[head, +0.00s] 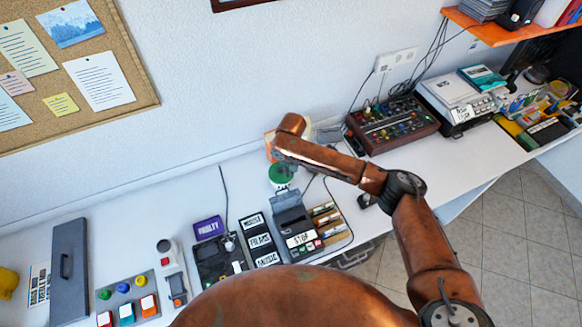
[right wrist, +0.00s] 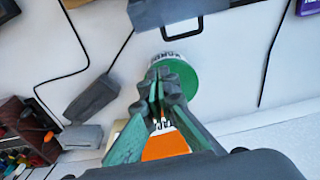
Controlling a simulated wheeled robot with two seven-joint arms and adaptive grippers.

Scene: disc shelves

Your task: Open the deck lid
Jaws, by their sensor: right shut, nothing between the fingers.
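The deck (head: 302,238) is a dark grey unit with a STOP label and coloured buttons, on the white desk at centre. Its grey lid (head: 287,208) has a loop handle at the wall-side end and looks down. In the right wrist view, part of the grey lid (right wrist: 165,10) and its dark handle (right wrist: 182,29) show at the top edge. My right gripper (right wrist: 161,78) is shut and empty, in front of a green-topped tin (right wrist: 207,80) and apart from the handle. In the head view my right arm hides most of the gripper. My left gripper is not in view.
The green tin (head: 281,174) stands between the deck and the wall. A wooden tray (head: 327,222) sits right of the deck, label plates (head: 259,238) left. A knobbed mixer (head: 392,122) stands further right. Cables lie around the deck.

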